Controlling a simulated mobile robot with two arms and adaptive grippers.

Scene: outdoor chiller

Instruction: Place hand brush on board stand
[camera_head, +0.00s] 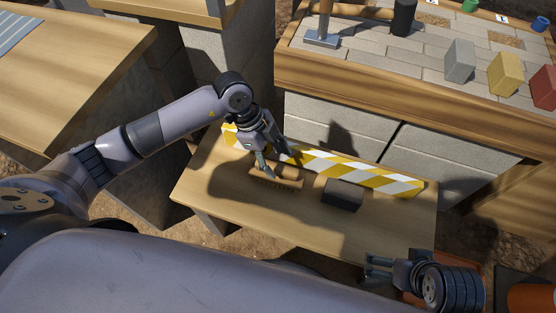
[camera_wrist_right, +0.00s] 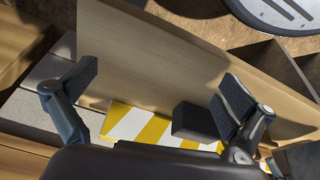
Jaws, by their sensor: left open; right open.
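The hand brush (camera_head: 287,183), brown with bristles along its lower side, is on or just above a low wooden stand (camera_head: 240,205). My left gripper (camera_head: 274,166) is open, pointing down at the brush with its fingers at the handle. I cannot tell whether they touch it, and they hide part of it. My right gripper (camera_head: 379,268) is open and empty beside the stand's front right corner. In the right wrist view its two fingers (camera_wrist_right: 158,90) are spread wide, with the bare stand top (camera_wrist_right: 150,60) beyond them.
A dark block (camera_head: 343,194) sits right of the brush; it also shows in the right wrist view (camera_wrist_right: 193,122). A yellow-and-white striped board (camera_head: 355,174) runs along the stand's back edge. Behind is a brick-topped workbench (camera_head: 400,108). An orange cone (camera_head: 530,298) is at the lower right.

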